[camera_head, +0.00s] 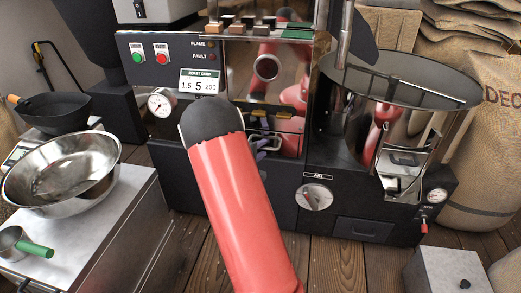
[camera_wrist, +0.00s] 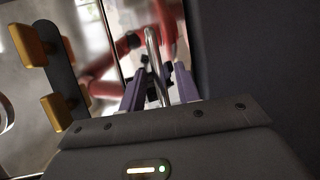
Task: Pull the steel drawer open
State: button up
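The steel drawer's polished front (camera_head: 288,139) is low on the dark roaster, mostly hidden behind my red arm. It mirrors my arm. A bright steel bar handle (camera_wrist: 152,50) stands in front of the polished surface in the wrist view. My gripper (camera_wrist: 160,70) has its two purple fingers apart, one on each side of the bar. A gap shows on both sides, so it does not look clamped. In the head view my gripper (camera_head: 262,146) is small and partly hidden beside the arm, at the handle. The drawer looks shut.
Brass-coloured hinge-like blocks (camera_wrist: 30,45) sit left of the handle in the wrist view. A round cooling tray (camera_head: 400,80) is right of the arm, and an air dial (camera_head: 314,197) is below. A steel bowl (camera_head: 62,172) stands on a cabinet at left. Wooden floor is in front.

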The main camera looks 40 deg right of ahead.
grip_shut()
jog(key=shift+a, duration=0.1)
dwell(0.3)
